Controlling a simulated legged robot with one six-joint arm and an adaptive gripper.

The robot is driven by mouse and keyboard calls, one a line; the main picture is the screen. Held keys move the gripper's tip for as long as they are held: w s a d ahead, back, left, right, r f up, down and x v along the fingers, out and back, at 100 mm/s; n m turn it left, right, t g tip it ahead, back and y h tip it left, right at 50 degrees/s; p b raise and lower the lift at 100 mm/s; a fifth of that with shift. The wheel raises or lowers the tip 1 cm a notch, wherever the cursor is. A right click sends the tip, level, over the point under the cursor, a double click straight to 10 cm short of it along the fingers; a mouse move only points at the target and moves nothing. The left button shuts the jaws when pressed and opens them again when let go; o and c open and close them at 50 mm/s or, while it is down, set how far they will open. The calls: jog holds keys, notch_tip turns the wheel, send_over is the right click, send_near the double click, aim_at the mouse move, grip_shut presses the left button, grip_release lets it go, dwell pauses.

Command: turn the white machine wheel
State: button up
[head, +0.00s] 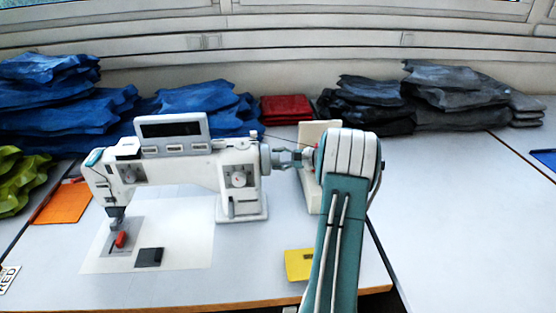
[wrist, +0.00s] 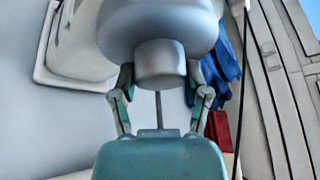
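The white sewing machine (head: 175,172) stands on the table at the left of the head view. Its small pale wheel (head: 265,157) is at the machine's right end. My gripper (head: 281,159) reaches it from the right. In the wrist view the wheel's grey hub (wrist: 160,65) points at the camera, with a wider rounded white part behind it. The two fingers of my gripper (wrist: 160,84) lie on either side of the hub, with the tips very close to its sides. I cannot tell whether they press on it.
Folded blue clothes (head: 205,103), a red pile (head: 286,108) and grey clothes (head: 440,95) line the back. A cream upright block (head: 311,135) stands behind my wrist. A yellow piece (head: 299,264) lies near the front edge. The table (head: 460,220) on the right is clear.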

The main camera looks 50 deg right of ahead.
jog(key=shift+a+f, duration=0.1)
dwell(0.3)
jog(key=n+t, duration=0.2)
jog(key=n, duration=0.1)
jog(key=shift+f+n, duration=0.15)
jog(key=shift+n, duration=0.25)
jog(key=shift+a+f+n+t+y, duration=0.1)
jog(key=shift+n+t+y, duration=0.6)
jog(key=shift+n, duration=1.1)
jog(key=shift+t, duration=0.3)
jog(key=o, duration=1.1)
jog(key=shift+o, duration=0.3)
